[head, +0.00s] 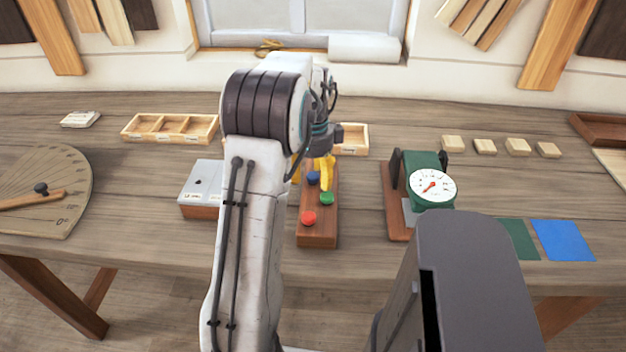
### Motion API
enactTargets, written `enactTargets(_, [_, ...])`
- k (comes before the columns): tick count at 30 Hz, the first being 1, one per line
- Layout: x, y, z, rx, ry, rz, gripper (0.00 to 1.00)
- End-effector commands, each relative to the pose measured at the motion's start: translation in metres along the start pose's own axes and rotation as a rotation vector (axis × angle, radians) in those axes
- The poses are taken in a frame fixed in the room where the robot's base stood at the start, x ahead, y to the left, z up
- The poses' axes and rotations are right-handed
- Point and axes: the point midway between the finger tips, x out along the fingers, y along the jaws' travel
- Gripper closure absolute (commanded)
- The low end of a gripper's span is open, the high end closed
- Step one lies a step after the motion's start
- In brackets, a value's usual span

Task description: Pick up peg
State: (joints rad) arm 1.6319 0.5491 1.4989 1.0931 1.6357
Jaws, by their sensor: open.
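A brown wooden block (318,236) lies on the workbench in the middle of the head view, with coloured pegs standing in it. A red peg (309,218) is at its near end, a green peg (327,198) is right of centre, and a blue peg (313,178) is farther back. My gripper (312,174) has yellow fingers and is open over the far part of the block, one finger on either side of the blue peg in the picture. Its height above the peg and any contact cannot be told. My arm hides part of the block's far end.
A grey-topped box (200,182) stands left of my arm. A green dial gauge (432,186) stands right of the block. Wooden trays (170,128) and several small wooden blocks (485,146) lie farther back. Green (518,238) and blue squares (562,240) lie at the front right.

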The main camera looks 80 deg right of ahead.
Motion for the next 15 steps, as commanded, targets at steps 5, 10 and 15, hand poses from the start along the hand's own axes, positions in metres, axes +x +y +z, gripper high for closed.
enactTargets(5, [0.0000,0.0000,0.0001,0.000,0.000,0.000,0.40])
enactTargets(10, [-0.0001,0.0000,0.0001,0.000,0.000,0.000,0.55])
enactTargets(15, [-0.0002,0.0000,0.0001,0.000,0.000,0.000,0.70])
